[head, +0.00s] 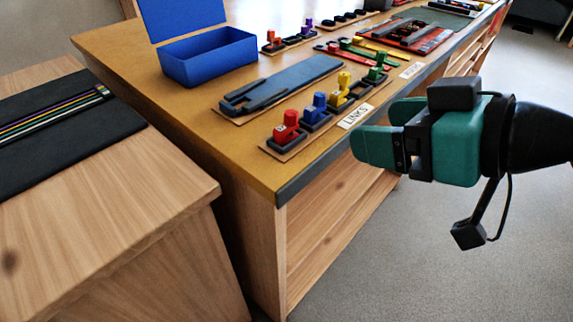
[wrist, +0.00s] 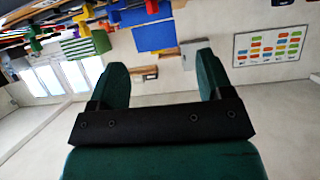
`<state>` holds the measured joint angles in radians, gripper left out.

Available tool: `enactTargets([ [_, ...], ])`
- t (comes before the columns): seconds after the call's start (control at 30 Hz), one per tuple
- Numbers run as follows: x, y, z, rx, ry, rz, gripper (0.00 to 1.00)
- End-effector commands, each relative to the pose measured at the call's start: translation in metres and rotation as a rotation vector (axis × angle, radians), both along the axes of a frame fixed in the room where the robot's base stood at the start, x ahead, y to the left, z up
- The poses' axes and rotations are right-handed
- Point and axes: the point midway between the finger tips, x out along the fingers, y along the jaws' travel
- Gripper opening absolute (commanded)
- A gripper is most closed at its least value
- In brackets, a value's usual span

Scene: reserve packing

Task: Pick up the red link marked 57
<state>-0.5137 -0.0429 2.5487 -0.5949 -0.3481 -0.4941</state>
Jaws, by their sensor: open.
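In the head view, a red link (head: 289,120) sits in a black holder at the near end of a row on the table; a small pale mark shows on it, too small to read. A white label reading "LINKS" (head: 355,116) lies beside the row. My gripper (head: 374,128) is in the air right of the row, beyond the table's front edge, apart from the links. In the wrist view, its two green fingers (wrist: 162,78) stand wide apart with nothing between them. The red link cannot be made out for certain in the wrist view.
A blue link (head: 319,103), a yellow link (head: 343,82) and a green link (head: 376,73) stand farther along the row. A dark blue-grey tool (head: 285,84) lies behind it. An open blue box (head: 209,57) stands at the back left. A wooden bench (head: 95,200) is at left.

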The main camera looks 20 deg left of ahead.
Motion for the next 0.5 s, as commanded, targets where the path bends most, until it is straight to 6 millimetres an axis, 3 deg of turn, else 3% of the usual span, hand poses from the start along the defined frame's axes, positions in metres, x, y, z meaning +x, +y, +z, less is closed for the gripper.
enactTargets([
  [0.03,0.001,0.003,-0.01,0.013,-0.018,0.001,0.73],
  [0.5,0.016,0.032,-0.011,0.03,-0.035,0.008,0.73],
])
